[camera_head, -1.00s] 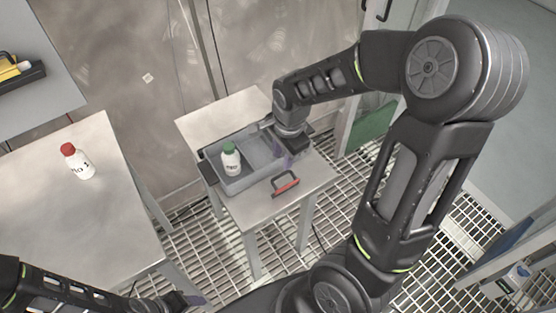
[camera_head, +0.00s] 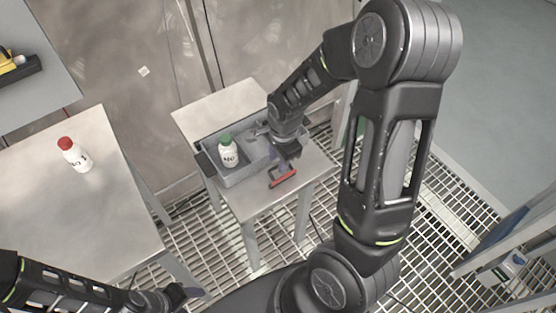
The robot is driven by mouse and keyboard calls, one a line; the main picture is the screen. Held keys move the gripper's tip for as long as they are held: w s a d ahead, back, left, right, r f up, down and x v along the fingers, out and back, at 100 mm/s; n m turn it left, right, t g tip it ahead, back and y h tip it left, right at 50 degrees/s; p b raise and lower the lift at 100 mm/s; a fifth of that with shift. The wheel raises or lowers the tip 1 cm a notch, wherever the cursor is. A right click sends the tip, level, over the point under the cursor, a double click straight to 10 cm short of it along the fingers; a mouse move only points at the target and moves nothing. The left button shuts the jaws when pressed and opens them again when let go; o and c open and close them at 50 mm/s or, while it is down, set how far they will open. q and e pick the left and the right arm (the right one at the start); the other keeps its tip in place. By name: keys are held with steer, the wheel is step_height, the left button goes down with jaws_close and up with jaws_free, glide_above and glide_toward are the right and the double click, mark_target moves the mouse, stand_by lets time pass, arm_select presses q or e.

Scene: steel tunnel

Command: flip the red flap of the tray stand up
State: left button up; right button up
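The tray stand (camera_head: 250,208) is a small metal table with a grey tray (camera_head: 237,176) on top. The red flap (camera_head: 284,179) shows as a red bar on a dark frame at the stand's front edge, right of the tray. It appears to lie low, near the top surface. My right gripper (camera_head: 282,160) points down just behind the red flap, partly covering its frame. I cannot tell whether they touch or whether the fingers are open. My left gripper (camera_head: 188,293) is low at the bottom edge, far from the stand, its fingers unclear.
A white bottle with a green cap (camera_head: 228,151) stands in the tray. Grated floor (camera_head: 205,240) lies between the tables. A wall stands behind.

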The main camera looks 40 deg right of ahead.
steer(key=shift+w+f, duration=0.1)
steer(key=shift+f, duration=0.7)
jaws_close()
